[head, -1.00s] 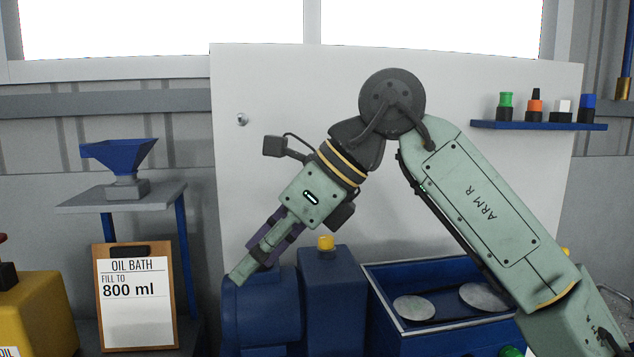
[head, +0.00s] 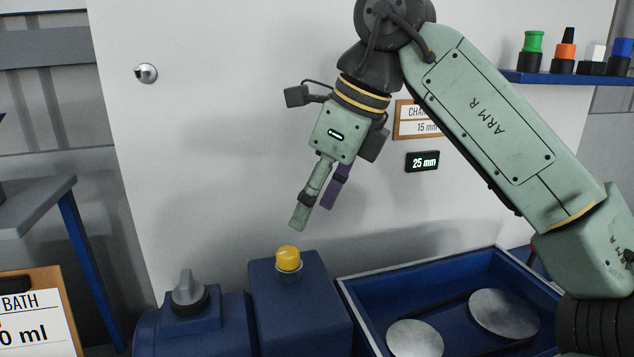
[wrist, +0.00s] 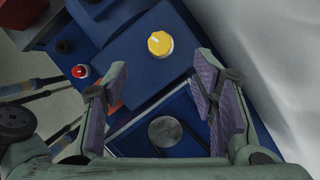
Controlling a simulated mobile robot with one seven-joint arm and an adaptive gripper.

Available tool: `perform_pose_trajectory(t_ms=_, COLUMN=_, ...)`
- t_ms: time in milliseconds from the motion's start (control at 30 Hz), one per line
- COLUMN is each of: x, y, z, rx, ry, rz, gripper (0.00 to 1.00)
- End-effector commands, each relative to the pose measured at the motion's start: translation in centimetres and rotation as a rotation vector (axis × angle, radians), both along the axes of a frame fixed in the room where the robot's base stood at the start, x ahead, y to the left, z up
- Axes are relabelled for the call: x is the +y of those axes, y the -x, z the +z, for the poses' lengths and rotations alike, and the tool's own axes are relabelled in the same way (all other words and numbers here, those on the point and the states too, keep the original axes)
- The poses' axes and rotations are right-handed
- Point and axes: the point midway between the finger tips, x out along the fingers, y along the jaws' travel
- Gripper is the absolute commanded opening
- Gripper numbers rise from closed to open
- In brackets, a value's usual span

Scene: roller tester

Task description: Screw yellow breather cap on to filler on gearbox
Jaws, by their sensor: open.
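The yellow breather cap (head: 288,258) sits upright on the metal collar of the filler (head: 289,276) on top of the blue gearbox (head: 300,310). I cannot tell how tightly it is screwed.
A blue housing with a grey knob (head: 187,291) stands left of the gearbox. A blue tray (head: 352,302) with round metal discs lies to the right. A white panel (head: 200,150) is behind. A small display (head: 422,161) reads 25 mm.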

Motion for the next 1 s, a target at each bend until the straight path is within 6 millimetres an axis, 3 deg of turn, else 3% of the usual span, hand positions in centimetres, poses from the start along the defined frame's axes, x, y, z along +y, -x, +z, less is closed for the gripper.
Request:
perform_pose_trajectory(t_ms=300, x=2.0, y=-1.0, z=-5.3, rx=0.004, ry=-0.001, rz=0.002, gripper=0.53)
perform_pose_trajectory(t_ms=500, x=2.8, y=-1.5, z=-7.5, rx=0.001, ry=-0.002, rz=0.001, gripper=0.53)
perform_pose_trajectory(t_ms=900, x=3.1, y=-1.6, z=-8.5, rx=0.000, ry=-0.001, rz=0.000, gripper=0.53)
perform_pose_trajectory(t_ms=1000, x=3.1, y=-1.6, z=-8.4, rx=0.000, ry=-0.001, rz=0.000, gripper=0.47)
